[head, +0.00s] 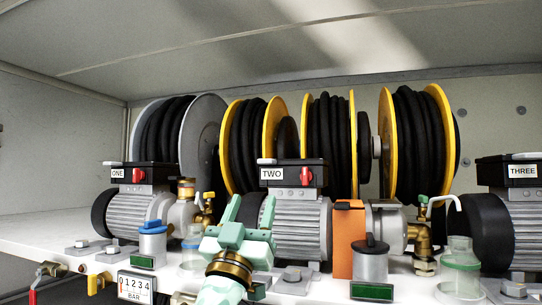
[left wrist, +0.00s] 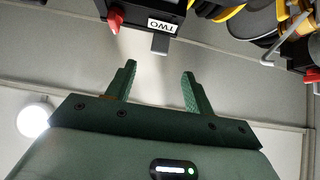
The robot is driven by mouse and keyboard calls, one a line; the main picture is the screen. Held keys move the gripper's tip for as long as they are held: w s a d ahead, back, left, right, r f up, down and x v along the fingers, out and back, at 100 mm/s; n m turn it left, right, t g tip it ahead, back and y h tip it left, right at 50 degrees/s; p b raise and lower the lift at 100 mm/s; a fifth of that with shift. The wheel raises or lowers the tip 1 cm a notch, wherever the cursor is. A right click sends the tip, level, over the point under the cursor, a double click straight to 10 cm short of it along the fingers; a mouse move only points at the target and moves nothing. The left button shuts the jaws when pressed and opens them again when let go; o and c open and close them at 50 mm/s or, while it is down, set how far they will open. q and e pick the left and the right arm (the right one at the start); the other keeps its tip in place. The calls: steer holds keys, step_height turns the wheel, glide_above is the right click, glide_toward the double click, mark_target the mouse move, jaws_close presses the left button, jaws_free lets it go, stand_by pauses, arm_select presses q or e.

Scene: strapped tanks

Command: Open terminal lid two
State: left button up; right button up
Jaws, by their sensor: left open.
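Terminal lid two is the black top of the terminal box labelled TWO (head: 318,163), on the middle grey motor (head: 303,228); it looks shut. A red switch (head: 306,176) is on the box front. My left gripper (head: 250,206) is open and empty in front of the motor, below and left of the box front. In the left wrist view the open fingers (left wrist: 159,70) point toward the box TWO (left wrist: 140,10), which appears upside down. A grey tab (left wrist: 160,44) sticks out from the box edge, between and beyond the fingertips, apart from them. My right gripper is not in view.
Terminal boxes ONE (head: 140,173) and THREE (head: 510,171) stand left and right. Hose reels (head: 438,140) fill the back. An orange block (head: 349,240), a grey canister (head: 371,262) and a clear jar (head: 460,265) stand to the right of my gripper. A brass valve (head: 424,240) rises behind.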

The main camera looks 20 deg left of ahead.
mark_target(293, 163)
arm_select(q)
steer(key=p+x, duration=0.4)
steer(key=x, duration=0.9)
steer(key=shift+r+p, duration=0.25)
steer(key=shift+p, duration=0.05)
steer(key=shift+w+r, duration=0.25)
steer(key=shift+r, duration=0.1)
steer(key=shift+w, duration=0.15)
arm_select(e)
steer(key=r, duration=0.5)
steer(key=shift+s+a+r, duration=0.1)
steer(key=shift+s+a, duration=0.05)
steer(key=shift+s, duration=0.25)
arm_select(q)
jaws_close()
